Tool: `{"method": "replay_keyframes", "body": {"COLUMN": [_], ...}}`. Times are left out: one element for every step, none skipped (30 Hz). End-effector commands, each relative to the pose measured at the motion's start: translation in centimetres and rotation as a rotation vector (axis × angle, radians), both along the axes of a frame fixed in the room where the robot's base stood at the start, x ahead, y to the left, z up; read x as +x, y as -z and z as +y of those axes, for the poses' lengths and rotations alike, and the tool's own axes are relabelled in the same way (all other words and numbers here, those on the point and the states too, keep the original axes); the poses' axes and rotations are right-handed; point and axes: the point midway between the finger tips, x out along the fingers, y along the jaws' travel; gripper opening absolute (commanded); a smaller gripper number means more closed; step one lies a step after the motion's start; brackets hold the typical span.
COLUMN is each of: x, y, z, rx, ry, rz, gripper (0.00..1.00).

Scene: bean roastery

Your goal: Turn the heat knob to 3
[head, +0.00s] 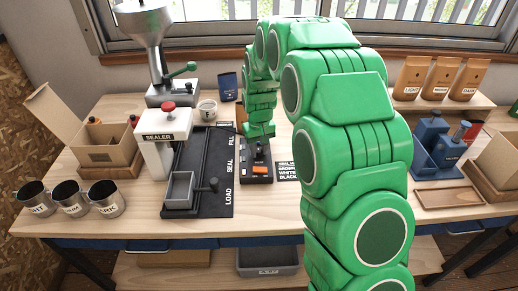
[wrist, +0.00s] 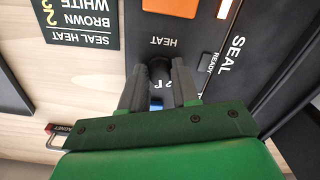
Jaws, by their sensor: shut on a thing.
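My gripper (wrist: 158,80) is shut on the knob, one grey finger on each side. Markings between the fingers are partly hidden, so I cannot tell the setting. In the head view the control box (head: 257,174) sits on the bench right of the sealer, with my gripper (head: 259,134) reaching down at its far end; the knob is hidden there.
A SEAL HEAT card (head: 286,171) lies right of the box; it also shows in the wrist view (wrist: 82,20). The sealer (head: 166,135) and its black LOAD-SEAL-FILL track (head: 213,180) stand close on the left. Three mugs (head: 72,198) are at far left, blue holders (head: 436,148) at right.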

Motion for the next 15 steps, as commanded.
{"method": "replay_keyframes", "body": {"x": [0.05, 0.04, 0.04, 0.04, 0.04, 0.05, 0.05, 0.04, 0.04, 0.05, 0.03, 0.03, 0.03, 0.04, 0.04], "y": [-0.02, -0.01, -0.01, -0.01, -0.01, -0.01, -0.01, -0.01, -0.01, -0.01, -0.01, -0.01, -0.01, -0.01, -0.01], "z": [-0.22, -0.20, -0.18, -0.18, -0.19, -0.21, -0.21, -0.21, -0.20, -0.21, -0.20, -0.20, -0.20, -0.21, -0.21], "rx": [-0.004, -0.004, -0.003, -0.003, -0.003, -0.003, -0.003, -0.003, -0.002, -0.002, -0.002, -0.002, -0.003, -0.003, -0.003], "ry": [0.028, 0.045, 0.068, 0.082, 0.096, 0.114, 0.125, 0.136, 0.149, 0.156, 0.163, 0.171, 0.176, 0.180, 0.184], "rz": [-0.001, -0.001, -0.001, -0.001, -0.001, -0.001, -0.001, -0.001, -0.001, 0.000, 0.000, 0.000, -0.001, -0.001, -0.001], "gripper": [0.00, 0.00, 0.00, 0.00, 0.00, 0.00, 0.00, 0.00, 0.00, 0.00, 0.00, 0.00, 0.00, 0.00, 0.00]}}
